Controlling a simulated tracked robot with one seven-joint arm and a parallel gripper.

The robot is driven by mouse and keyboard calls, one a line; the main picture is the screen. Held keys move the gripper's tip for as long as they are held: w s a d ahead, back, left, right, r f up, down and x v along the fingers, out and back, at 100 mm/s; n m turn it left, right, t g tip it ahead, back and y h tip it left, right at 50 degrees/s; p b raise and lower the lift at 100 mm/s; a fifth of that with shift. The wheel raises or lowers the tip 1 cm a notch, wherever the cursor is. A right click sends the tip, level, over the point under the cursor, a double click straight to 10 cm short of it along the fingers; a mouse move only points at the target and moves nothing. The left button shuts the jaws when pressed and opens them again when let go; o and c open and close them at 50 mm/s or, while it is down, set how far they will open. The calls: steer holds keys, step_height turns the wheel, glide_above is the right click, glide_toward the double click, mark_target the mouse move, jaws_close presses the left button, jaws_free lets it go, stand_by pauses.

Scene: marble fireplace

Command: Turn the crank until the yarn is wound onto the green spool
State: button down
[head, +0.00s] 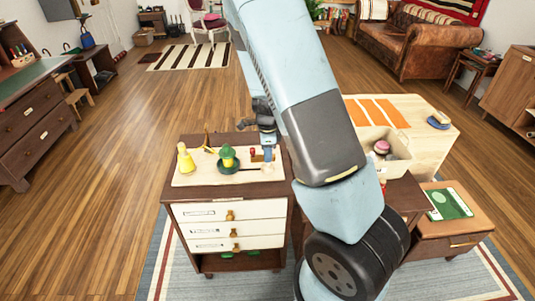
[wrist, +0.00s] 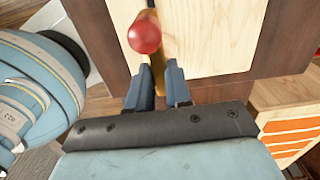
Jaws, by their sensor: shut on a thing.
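The green spool (head: 228,155) stands upright on a pale board on top of a small drawer cabinet. Its middle is green with some yellow, and its base is a wide dark green disc. A yellow cone-shaped piece (head: 185,158), perhaps the yarn, stands to its left. The red knob (head: 252,152) of the crank shows just right of the spool. In the wrist view the red knob (wrist: 145,34) sits on a brass-coloured crank bar (wrist: 164,58). My gripper (wrist: 159,80) has its blue fingers shut on this bar, below the knob. In the head view my gripper (head: 267,152) is beside the knob, partly hidden.
The pale board (head: 195,177) rests on the cabinet (head: 240,212) with labelled drawers. A thin brass-coloured piece (head: 206,140) stands behind the spool. To the right are a bin (head: 402,160) and a lower table with a green item (head: 449,203). Open wooden floor lies left.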

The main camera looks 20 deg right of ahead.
steer(key=m, duration=0.7)
steer(key=shift+w+a+r, duration=0.1)
steer(key=shift+w, duration=0.05)
stand_by(0.4)
steer(key=c, duration=1)
jaws_free()
steer(key=shift+c, duration=0.2)
step_height(320, 180, up, 14)
steer(key=shift+f, duration=0.2)
